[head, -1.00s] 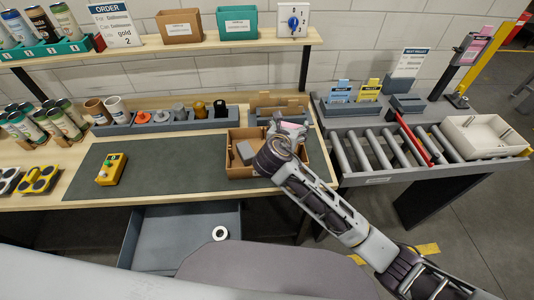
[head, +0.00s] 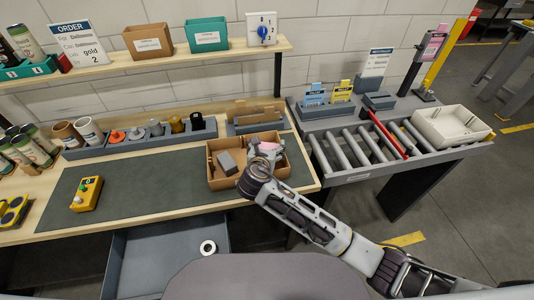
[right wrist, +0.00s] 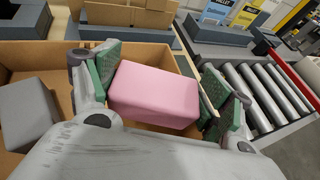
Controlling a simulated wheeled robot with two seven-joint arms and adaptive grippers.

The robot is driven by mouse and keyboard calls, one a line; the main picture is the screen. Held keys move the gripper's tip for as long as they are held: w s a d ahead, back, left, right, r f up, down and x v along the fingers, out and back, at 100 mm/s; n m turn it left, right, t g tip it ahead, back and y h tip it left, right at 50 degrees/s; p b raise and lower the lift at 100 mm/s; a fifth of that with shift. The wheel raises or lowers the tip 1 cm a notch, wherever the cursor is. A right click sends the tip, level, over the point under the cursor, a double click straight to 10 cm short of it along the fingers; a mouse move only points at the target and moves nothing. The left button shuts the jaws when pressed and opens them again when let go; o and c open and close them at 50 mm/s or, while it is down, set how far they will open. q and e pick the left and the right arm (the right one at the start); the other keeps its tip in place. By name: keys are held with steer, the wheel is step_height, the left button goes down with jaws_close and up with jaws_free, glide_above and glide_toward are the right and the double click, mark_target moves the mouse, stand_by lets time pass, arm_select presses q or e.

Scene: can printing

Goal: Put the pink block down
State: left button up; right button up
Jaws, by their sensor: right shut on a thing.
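The pink block (right wrist: 155,95) is between the green pads of my right gripper (right wrist: 160,92), which is shut on it. In the head view the pink block (head: 268,147) shows only in part beyond my right wrist. It is over the right part of the open brown cardboard box (head: 216,179). Whether it touches the box floor cannot be told. A grey block (head: 228,163) lies in the left part of the box and also shows in the right wrist view (right wrist: 27,110). My left gripper is not in view.
The box stands at the right end of the dark mat (head: 140,185). A grey organizer (head: 140,140) is behind the mat. A yellow device (head: 87,193) sits on the mat's left. A roller conveyor (head: 350,150) with a white bin (head: 450,127) is at the right.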

steer(key=shift+f, duration=1.85)
steer(key=shift+s+f, duration=0.1)
steer(key=shift+f, duration=0.55)
steer(key=o, duration=0.7)
steer(key=shift+f, duration=0.1)
steer(key=shift+o, duration=0.2)
steer(key=shift+r, duration=0.75)
steer(key=v, duration=1.2)
steer(key=shift+r, duration=0.1)
